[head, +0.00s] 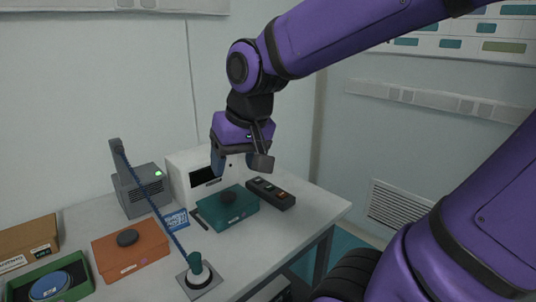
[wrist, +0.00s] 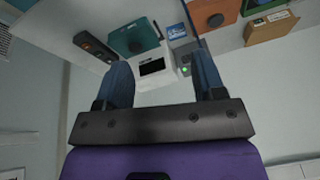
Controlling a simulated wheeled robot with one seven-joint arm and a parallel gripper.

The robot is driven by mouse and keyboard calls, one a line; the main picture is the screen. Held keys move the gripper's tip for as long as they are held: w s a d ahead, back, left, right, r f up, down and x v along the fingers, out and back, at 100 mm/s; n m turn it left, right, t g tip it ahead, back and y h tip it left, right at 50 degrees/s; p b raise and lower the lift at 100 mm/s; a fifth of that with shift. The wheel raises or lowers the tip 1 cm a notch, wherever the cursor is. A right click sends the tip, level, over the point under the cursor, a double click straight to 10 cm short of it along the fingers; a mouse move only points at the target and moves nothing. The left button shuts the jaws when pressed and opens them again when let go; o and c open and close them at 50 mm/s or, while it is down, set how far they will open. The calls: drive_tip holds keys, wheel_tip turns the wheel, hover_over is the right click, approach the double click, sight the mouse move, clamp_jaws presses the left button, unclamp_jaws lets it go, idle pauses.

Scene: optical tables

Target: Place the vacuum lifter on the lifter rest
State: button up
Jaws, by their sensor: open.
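The vacuum lifter (head: 196,267) has a teal handle and stands at the front of the bench. A blue hose (head: 160,215) runs from it up to the arm of a grey pump box (head: 141,190). Under the lifter is a flat grey square plate (head: 214,274) that looks like the lifter rest; I cannot tell whether the lifter is fully seated. My gripper (head: 240,165) is open and empty, above the back of the bench and well away from the lifter. Its spread fingers also show in the wrist view (wrist: 161,68), where the lifter is not seen.
A teal box (head: 240,211) with a dark knob, an orange box (head: 130,259), a green box (head: 72,290) with a blue disc and a cardboard box (head: 28,240) line the bench. A white device (head: 180,176) and a dark button strip (head: 271,194) stand behind. The right bench corner is bare.

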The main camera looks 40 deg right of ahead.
drive_tip(key=s+d+r+n+t, duration=0.1)
drive_tip(key=s+r+n, duration=0.1)
drive_tip(key=s, duration=0.5)
drive_tip(key=shift+s+d+r+h, duration=0.15)
drive_tip(key=shift+s+r+h, duration=0.15)
drive_tip(key=shift+r, duration=0.3)
drive_tip(key=shift+w, duration=0.1)
idle(1.7)
